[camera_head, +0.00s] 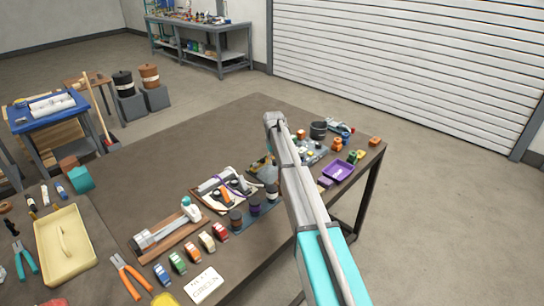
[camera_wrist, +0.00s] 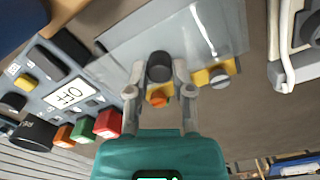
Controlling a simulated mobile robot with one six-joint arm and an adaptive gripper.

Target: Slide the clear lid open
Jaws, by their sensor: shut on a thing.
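The clear lid (camera_wrist: 125,48) is a see-through sheet with a pale glare streak at the top of the wrist view. A dark round knob (camera_wrist: 160,62) stands up near its front edge. My gripper (camera_wrist: 160,72) has one finger on each side of this knob and is shut on it. An orange switch on a yellow base (camera_wrist: 158,96) shows just below the knob, partly hidden by the fingers. A grey slotted dial on a yellow base (camera_wrist: 218,76) is to its right. In the head view, my arm hides the gripper and most of the lid.
Beside the lid is a grey panel (camera_wrist: 45,88) with a label, black parts, and red (camera_wrist: 108,124), green and orange buttons. In the head view, a purple tray (camera_head: 338,172) is right of my arm. The table (camera_head: 130,170) has bare room at its back left.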

